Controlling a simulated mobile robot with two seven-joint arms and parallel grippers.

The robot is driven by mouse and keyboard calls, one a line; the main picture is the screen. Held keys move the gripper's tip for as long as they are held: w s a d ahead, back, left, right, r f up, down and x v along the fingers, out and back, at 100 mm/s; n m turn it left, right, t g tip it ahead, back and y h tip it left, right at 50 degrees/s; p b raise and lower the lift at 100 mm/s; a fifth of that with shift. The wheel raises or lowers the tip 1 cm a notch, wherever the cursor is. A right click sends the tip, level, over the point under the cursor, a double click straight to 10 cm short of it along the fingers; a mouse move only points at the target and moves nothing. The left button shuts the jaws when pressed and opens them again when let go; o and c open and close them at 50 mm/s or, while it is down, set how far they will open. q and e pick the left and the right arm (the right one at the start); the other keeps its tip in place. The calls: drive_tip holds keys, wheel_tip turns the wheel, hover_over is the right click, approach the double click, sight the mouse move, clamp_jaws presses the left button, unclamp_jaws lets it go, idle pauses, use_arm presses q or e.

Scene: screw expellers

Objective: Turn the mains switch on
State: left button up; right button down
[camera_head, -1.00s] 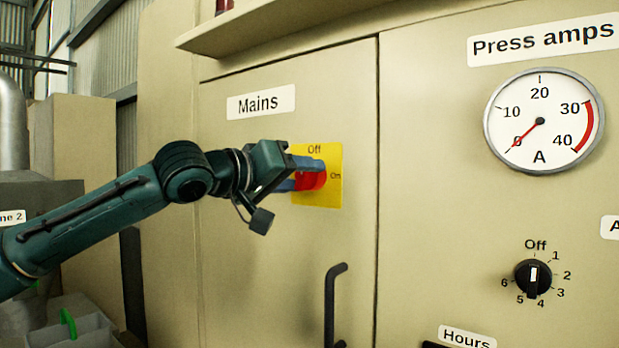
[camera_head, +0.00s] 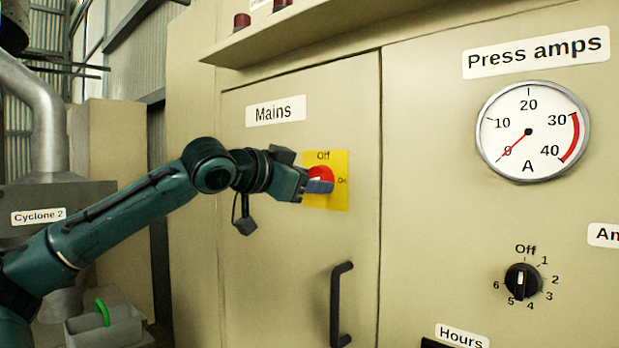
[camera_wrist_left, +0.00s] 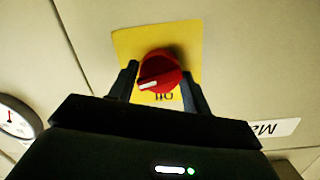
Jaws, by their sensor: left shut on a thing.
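The mains switch is a red knob (camera_head: 322,173) on a yellow plate (camera_head: 338,198), below the "Mains" label (camera_head: 276,111) on the cabinet door. My left gripper (camera_head: 320,183) reaches it from the left and is shut on the knob. In the left wrist view, the knob (camera_wrist_left: 161,70) sits between the two dark fingers, with upside-down "Off" lettering below it. Its white mark points left, toward the plate side where "On" stands. The "On" lettering is hidden in that view. My right gripper is not in view.
A dark door handle (camera_head: 340,305) stands out below the switch. The press amps gauge (camera_head: 532,130) reads about 0. A black selector knob (camera_head: 522,280) is at the right. A shelf (camera_head: 290,40) juts out above. A grey bin (camera_head: 105,325) stands at the lower left.

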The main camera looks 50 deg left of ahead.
use_arm(q)
drive_tip(key=shift+r+m+y, duration=0.15)
drive_tip(key=shift+m+y, duration=0.15)
drive_tip(key=shift+m, duration=0.8)
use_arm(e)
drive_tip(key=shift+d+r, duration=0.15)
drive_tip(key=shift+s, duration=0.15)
use_arm(q)
drive_tip(key=o, duration=1.4)
drive_tip(key=shift+c, duration=0.2)
drive_tip(key=s+d+r+b, duration=0.1)
drive_tip(key=s+b, duration=0.3)
drive_tip(key=s, duration=0.9)
drive_tip(key=shift+d+r, duration=0.25)
drive_tip(key=shift+r, duration=0.15)
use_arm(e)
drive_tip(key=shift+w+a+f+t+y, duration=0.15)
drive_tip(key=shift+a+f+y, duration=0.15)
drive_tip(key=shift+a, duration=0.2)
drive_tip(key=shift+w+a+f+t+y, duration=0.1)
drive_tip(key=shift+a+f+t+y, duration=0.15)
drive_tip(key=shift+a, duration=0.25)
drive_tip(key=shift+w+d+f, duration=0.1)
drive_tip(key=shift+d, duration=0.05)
